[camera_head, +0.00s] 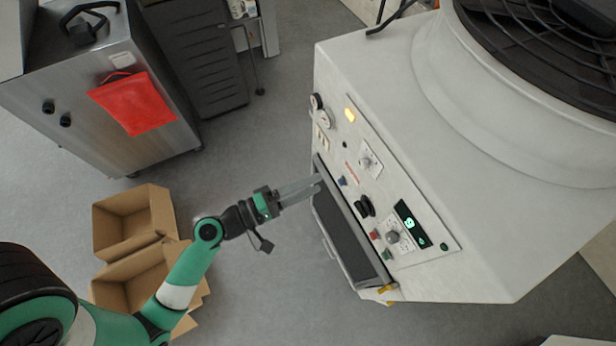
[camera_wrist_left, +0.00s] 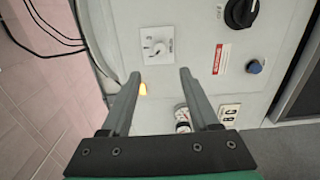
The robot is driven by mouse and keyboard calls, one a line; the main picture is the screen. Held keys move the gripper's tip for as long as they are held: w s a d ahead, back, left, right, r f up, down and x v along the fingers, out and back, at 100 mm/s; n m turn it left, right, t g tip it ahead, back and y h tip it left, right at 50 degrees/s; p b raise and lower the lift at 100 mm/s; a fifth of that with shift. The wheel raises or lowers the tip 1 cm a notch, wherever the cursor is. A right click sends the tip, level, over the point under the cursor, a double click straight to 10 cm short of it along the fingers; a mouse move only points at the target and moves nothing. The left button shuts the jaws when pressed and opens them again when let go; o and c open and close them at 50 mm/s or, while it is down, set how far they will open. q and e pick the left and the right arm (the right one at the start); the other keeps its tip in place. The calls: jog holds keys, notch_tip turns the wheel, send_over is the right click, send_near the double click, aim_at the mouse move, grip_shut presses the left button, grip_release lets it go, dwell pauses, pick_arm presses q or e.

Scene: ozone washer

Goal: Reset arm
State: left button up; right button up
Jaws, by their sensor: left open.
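My left arm comes in from the lower left in the head view. Its left gripper (camera_head: 316,183) points right, with its fingertips at the front of the white washer (camera_head: 390,70), by the upper end of the dark front opening (camera_head: 345,230). In the left wrist view the gripper (camera_wrist_left: 158,74) is open, with its two fingers apart and nothing between them. Beyond the fingers is the control panel (camera_wrist_left: 185,65), with an orange light (camera_wrist_left: 143,88) seen between them. I cannot tell whether the fingertips touch the machine. My right gripper is not in view.
The panel carries a black knob (camera_wrist_left: 241,12), a blue button (camera_wrist_left: 254,66) and a green display (camera_head: 411,224). Cardboard boxes (camera_head: 135,220) stand on the floor beside my left arm. A metal cabinet (camera_head: 100,80) with a red cloth-like item (camera_head: 134,103) stands behind them.

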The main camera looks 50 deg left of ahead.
pick_arm(q)
jog(key=shift+w+d, duration=0.1)
jog(key=shift+d, duration=0.05)
jog(key=w+d+r+m+t+h, duration=0.1)
jog(key=w+d+r+m+h, duration=0.3)
jog(key=r, duration=0.8)
jog(key=w+d+r+m+t+h, duration=0.1)
jog(key=d+r+m+t+h, duration=0.15)
jog(key=r+m, duration=0.7)
jog(key=w+d+r+m+h, duration=0.2)
jog(key=w+d+r+h, duration=0.15)
jog(key=r, duration=1.25)
jog(key=s+a+r+t+y+p, duration=0.2)
jog(key=r+y+p, duration=0.2)
jog(key=r, duration=0.5)
jog(key=s+a+r+m+t+y+p, duration=0.1)
jog(key=s+a+r+t+y+p, duration=0.1)
jog(key=r+y+p, duration=0.45)
jog(key=s+a+r+t+y+p, duration=0.1)
jog(key=s+a+r+t+p, duration=0.15)
jog(key=r, duration=0.85)
notch_tip(320, 180, down, 29)
jog(key=b, duration=2.9)
jog(key=shift+w+d+f, duration=0.2)
jog(key=shift+w+d, duration=0.1)
jog(key=shift+w, duration=0.05)
